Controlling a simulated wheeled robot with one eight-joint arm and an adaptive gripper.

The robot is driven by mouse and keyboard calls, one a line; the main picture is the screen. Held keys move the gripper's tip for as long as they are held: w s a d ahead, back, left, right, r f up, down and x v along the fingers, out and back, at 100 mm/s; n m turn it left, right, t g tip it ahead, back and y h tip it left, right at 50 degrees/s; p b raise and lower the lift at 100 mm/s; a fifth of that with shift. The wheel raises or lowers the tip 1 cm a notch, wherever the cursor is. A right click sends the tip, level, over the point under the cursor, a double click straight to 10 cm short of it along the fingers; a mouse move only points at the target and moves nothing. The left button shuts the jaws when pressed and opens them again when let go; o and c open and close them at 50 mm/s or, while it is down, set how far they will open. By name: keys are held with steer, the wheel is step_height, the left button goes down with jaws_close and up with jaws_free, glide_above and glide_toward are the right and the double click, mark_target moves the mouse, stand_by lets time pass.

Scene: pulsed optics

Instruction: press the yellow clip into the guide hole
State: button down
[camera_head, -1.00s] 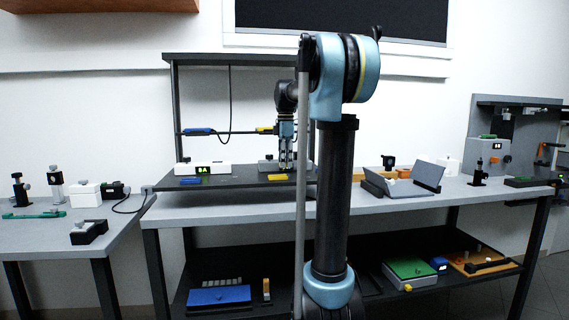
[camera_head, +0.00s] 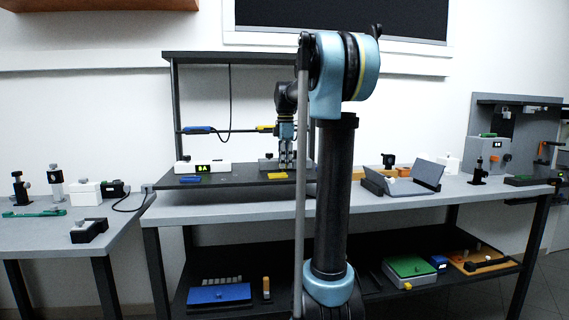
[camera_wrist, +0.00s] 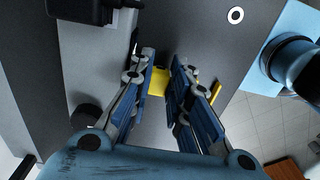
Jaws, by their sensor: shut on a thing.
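My gripper (camera_head: 286,165) points down over the dark raised bench shelf and also shows in the wrist view (camera_wrist: 163,58). Its fingers are close together and shut on the yellow clip (camera_wrist: 158,82), which shows as a small yellow patch between them. A second yellow edge (camera_wrist: 215,92) shows outside the right finger; I cannot tell whether it belongs to the same piece. In the head view a flat yellow piece (camera_head: 278,175) lies at the shelf's front, just left of the fingertips. I cannot make out the guide hole; the fingers may hide it.
A yellow-ended part (camera_head: 265,128) and a blue part (camera_head: 198,130) sit on a rod behind my gripper. A white unit with a lit display (camera_head: 203,168) stands to the left on the shelf (camera_head: 235,180). A grey open case (camera_head: 412,180) stands on the bench to the right.

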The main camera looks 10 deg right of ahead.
steer(key=shift+f, duration=0.65)
steer(key=c, duration=1.4)
jaws_free()
steer(key=shift+c, duration=0.2)
steer(key=shift+w, duration=0.1)
step_height(320, 180, up, 16)
steer(key=shift+f, duration=0.15)
steer(key=s+f+m+t, duration=0.1)
steer(key=s+f+m, duration=0.8)
steer(key=s+f, duration=0.8)
steer(key=s+f+m+t, duration=0.1)
steer(key=s+f+m, duration=0.7)
steer(key=s+f, duration=1)
step_height(320, 180, down, 7)
steer(key=shift+r+m, duration=0.1)
steer(key=shift+m, duration=0.3)
